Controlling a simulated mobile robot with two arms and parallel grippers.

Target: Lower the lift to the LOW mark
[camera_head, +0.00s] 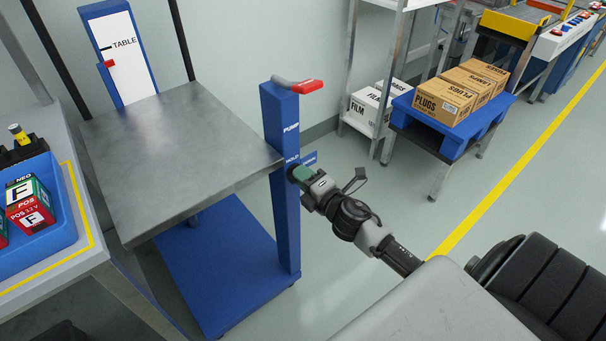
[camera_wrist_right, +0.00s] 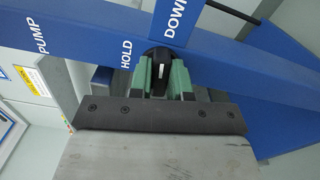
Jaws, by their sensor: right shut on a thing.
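The lift has a grey steel table top (camera_head: 175,140), a blue base (camera_head: 215,262) and a blue post (camera_head: 284,205) with a red-tipped handle (camera_head: 308,86) on top. A white scale board (camera_head: 127,62) marked TABLE stands behind it, with a red pointer (camera_head: 108,64) near a short black mark. I cannot read a LOW mark. My right gripper (camera_head: 298,172) is at the post beside the HOLD label. In the wrist view its green fingers (camera_wrist_right: 160,80) are shut on a black lever knob (camera_wrist_right: 156,57), between the HOLD and DOWN labels. My left gripper is out of view.
A bench at left holds a blue bin (camera_head: 45,232) with boxes. At the back, a blue stand (camera_head: 455,146) carries PLUGS cartons (camera_head: 446,101), beside a shelf with FILM boxes (camera_head: 366,110). Open floor lies right of the lift, with a yellow line (camera_head: 510,155).

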